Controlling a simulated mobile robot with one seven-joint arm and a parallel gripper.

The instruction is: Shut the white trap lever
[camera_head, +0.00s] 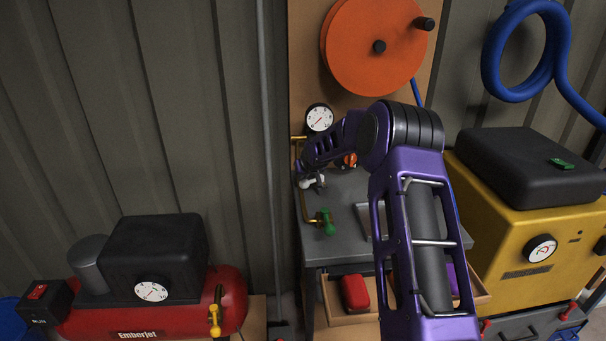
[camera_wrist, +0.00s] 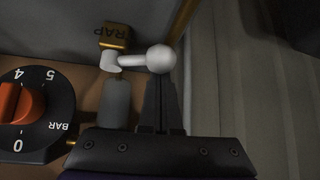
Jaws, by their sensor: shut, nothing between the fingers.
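The white trap lever (camera_wrist: 133,60) shows in the wrist view as a short white arm with a round ball end on the right. Its other end meets a white fitting under a brass block lettered "RAP", the first letter cut off. My gripper (camera_wrist: 159,80) is shut and empty, with its fingertips right at the ball. I cannot tell whether they touch it. In the head view the white lever (camera_head: 313,183) is small, above the left part of the grey bench, beside the end of my purple arm. My fingers are too small to make out there.
An orange knob (camera_wrist: 11,103) on a black BAR dial lies left of my gripper. A pressure gauge (camera_head: 319,118) stands above the bench (camera_head: 345,205); a green-handled valve (camera_head: 326,222) is in front. A red compressor (camera_head: 150,320) is left, a yellow machine (camera_head: 525,240) right.

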